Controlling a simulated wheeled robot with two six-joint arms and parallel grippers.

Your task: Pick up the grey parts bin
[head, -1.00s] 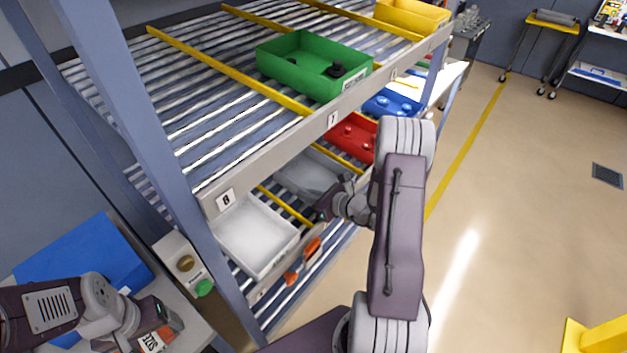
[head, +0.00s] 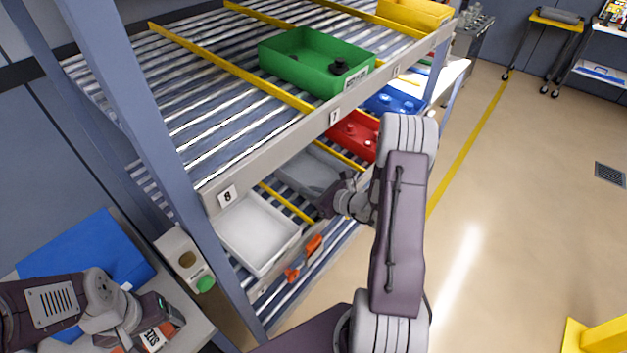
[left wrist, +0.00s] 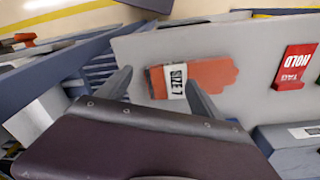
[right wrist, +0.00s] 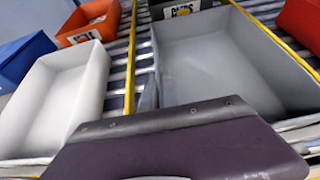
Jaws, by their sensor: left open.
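The grey parts bin (head: 308,174) sits on the lower roller shelf, between a white bin and a red bin. It also fills the upper right of the right wrist view (right wrist: 216,55), where its inside looks empty. My right gripper (head: 327,203) is at the bin's front edge in the head view. My left gripper (head: 168,326) is over the side counter. In the left wrist view its fingers (left wrist: 158,92) are apart, with an orange "SIZE 7" piece (left wrist: 195,78) beyond them.
The white bin (head: 258,234) and red bin (head: 352,136) flank the grey bin, with yellow lane dividers (head: 288,203) between. The upper shelf with a green bin (head: 310,62) overhangs it. A blue box (head: 85,255) stands on the counter.

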